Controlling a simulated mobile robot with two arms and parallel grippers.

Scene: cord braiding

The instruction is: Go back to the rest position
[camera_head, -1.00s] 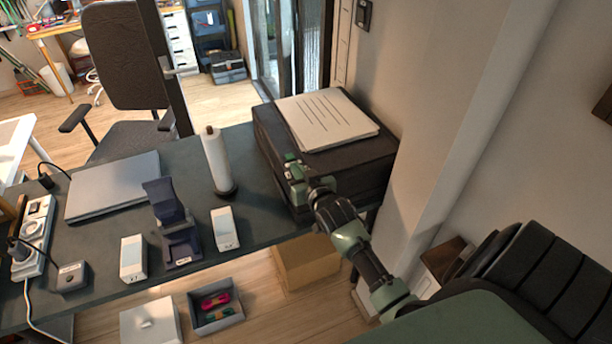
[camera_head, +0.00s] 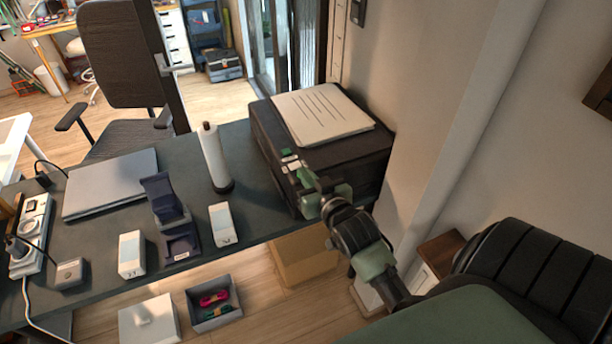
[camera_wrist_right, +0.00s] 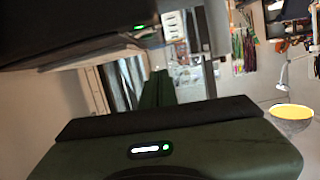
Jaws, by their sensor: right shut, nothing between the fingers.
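My right gripper (camera_head: 302,179) is in front of the black printer (camera_head: 345,160) at the right end of the dark desk (camera_head: 110,255). It is shut and empty, close to the printer's front; whether it touches cannot be told. In the right wrist view the green fingers (camera_wrist_right: 158,90) are together with nothing between them, and a dark body with papers hangs at the upper left. My left gripper is in neither view.
A paper towel roll (camera_head: 214,158), a laptop (camera_head: 110,183), a dark blue stand (camera_head: 165,200) and white boxes (camera_head: 222,225) stand on the desk. A grey bin (camera_head: 213,305) with cords and a cardboard box (camera_head: 300,260) are below. A wall (camera_head: 440,120) is at the right.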

